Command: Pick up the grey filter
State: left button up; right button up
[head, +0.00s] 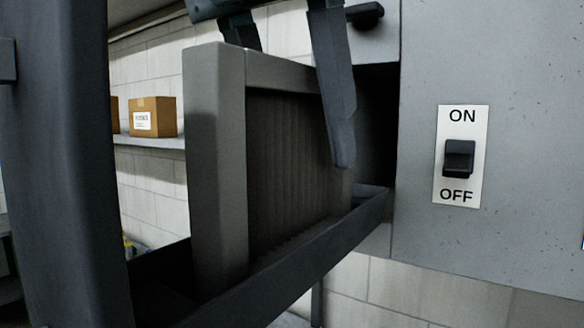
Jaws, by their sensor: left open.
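The grey filter (217,165) stands upright, with a pale grey frame and dark pleats. It sits in a dark pulled-out tray (330,238), whose near rail hides its lower edge. My left gripper (296,108) comes down from the top over the filter's top edge. Its fingers are open: one is in front of the pleated face, and the other reaches behind the top bar, where its tip is hidden. I cannot tell whether either finger touches the filter. My right gripper is not in view.
A grey cabinet (500,45) with a dark slot stands at right. It carries an ON/OFF switch (459,158) and a black knob (365,15). A dark upright panel (70,170) fills the left. Behind, a cardboard box (153,116) sits on a shelf (150,142).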

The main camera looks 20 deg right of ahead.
pick_arm(q)
jog(key=shift+f, duration=0.2)
jog(key=shift+c, duration=0.3)
grip_shut()
jog(key=shift+r, duration=0.1)
jog(key=shift+r, duration=5.2)
